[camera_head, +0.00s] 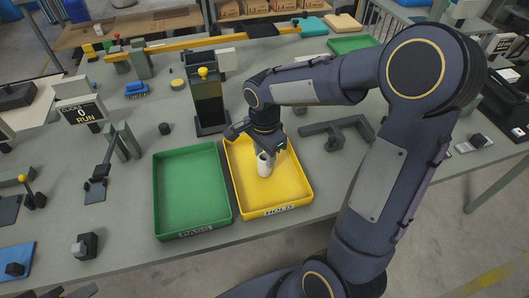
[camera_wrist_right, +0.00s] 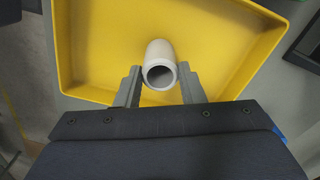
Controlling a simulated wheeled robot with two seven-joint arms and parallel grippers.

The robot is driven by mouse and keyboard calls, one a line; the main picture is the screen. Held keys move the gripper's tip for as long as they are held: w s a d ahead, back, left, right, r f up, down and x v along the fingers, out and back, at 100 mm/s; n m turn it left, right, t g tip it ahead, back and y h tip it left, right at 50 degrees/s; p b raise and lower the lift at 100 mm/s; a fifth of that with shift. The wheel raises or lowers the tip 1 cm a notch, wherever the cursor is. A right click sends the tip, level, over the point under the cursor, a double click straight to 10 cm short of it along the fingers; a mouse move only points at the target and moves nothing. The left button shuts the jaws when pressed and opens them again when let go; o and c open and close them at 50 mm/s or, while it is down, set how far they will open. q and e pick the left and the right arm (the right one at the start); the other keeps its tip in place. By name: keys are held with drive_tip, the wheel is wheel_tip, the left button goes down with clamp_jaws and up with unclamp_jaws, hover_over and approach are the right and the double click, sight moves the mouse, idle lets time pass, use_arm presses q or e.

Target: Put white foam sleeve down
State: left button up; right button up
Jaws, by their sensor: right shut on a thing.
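The white foam sleeve (camera_head: 264,165) is a short hollow tube, in or just above the yellow tray (camera_head: 296,194). My right gripper (camera_head: 266,156) points down over this tray and is shut on the sleeve. In the right wrist view, the sleeve (camera_wrist_right: 159,62) sits between the fingertips of the gripper (camera_wrist_right: 159,84), its open end facing the camera and the yellow floor (camera_wrist_right: 225,45) behind it. I cannot tell whether the sleeve touches the tray floor. My left gripper is not in view.
An empty green tray (camera_head: 190,190) stands directly left of the yellow one. A dark post with a yellow knob (camera_head: 207,98) stands behind the trays. A grey bracket (camera_head: 337,130) lies to the right. Bare table (camera_head: 136,188) shows left of the green tray.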

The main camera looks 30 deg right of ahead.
sight(264, 156)
drive_tip(key=shift+f, duration=0.2)
drive_tip(key=o, duration=1)
drive_tip(key=shift+o, duration=0.2)
drive_tip(key=shift+r, duration=0.15)
wheel_tip(264, 156, up, 11)
drive_tip(key=s+a+f+n+t+y, duration=0.1)
drive_tip(key=s+a+n+t+y, duration=0.1)
drive_tip(key=s+n, duration=0.5)
drive_tip(key=s+a+f+n+t+y, duration=0.1)
drive_tip(key=s+a+n+t, duration=0.1)
drive_tip(key=s+n, duration=0.5)
drive_tip(key=shift+s+f+n+t+y, duration=0.3)
drive_tip(key=shift+s+t, duration=0.5)
drive_tip(key=shift+s, duration=0.75)
